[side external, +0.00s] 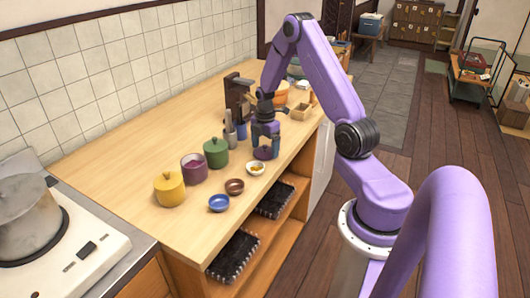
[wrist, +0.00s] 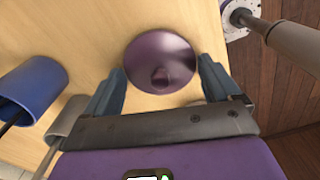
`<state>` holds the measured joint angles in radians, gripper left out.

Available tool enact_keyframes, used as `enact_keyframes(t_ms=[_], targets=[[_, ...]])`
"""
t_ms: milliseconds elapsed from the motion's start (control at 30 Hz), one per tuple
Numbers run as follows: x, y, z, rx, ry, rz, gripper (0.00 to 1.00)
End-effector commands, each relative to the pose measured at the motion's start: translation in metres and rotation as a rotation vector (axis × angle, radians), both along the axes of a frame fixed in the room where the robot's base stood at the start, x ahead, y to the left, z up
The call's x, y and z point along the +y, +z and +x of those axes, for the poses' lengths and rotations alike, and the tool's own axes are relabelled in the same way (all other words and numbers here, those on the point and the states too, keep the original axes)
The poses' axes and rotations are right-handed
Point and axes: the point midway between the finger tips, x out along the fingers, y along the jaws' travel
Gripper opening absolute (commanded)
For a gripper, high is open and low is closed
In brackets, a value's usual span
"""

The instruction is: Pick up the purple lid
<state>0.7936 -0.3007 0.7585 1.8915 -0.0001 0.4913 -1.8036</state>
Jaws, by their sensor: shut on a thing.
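The purple lid (wrist: 160,48) is a round disc with a small knob, seen from above in the wrist view. My gripper (wrist: 162,70) has one finger at each side of the lid and is shut on it. In the side external view, the lid (side external: 264,154) shows low under my gripper (side external: 265,143), close to the counter's front edge. I cannot tell whether the lid still touches the counter.
A purple pot (side external: 194,168) without a lid stands between a lidded yellow pot (side external: 169,189) and a lidded green pot (side external: 216,153). Small bowls in blue (side external: 219,203), brown (side external: 234,186) and white (side external: 255,168) sit nearby. A blue cup (wrist: 32,92) is left of my gripper.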

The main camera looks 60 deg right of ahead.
Motion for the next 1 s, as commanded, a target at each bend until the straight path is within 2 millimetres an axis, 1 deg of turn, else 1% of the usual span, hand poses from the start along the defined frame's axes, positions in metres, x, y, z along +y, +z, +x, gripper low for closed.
enact_keyframes(t_ms=[167, 267, 367, 500, 567, 833, 1000], targets=[[0.0, 0.002, 0.0, -0.001, 0.0, 0.0, 0.6], [0.0, 0.006, 0.0, -0.001, 0.0, 0.0, 0.6], [0.0, 0.015, 0.001, -0.003, 0.0, -0.002, 0.6], [0.001, 0.036, -0.001, -0.003, 0.0, -0.002, 0.6], [0.005, 0.044, -0.008, -0.002, 0.0, -0.001, 0.6], [0.026, 0.09, -0.04, -0.005, 0.001, -0.002, 0.6], [0.045, 0.106, -0.069, -0.003, 0.001, -0.002, 0.6]])
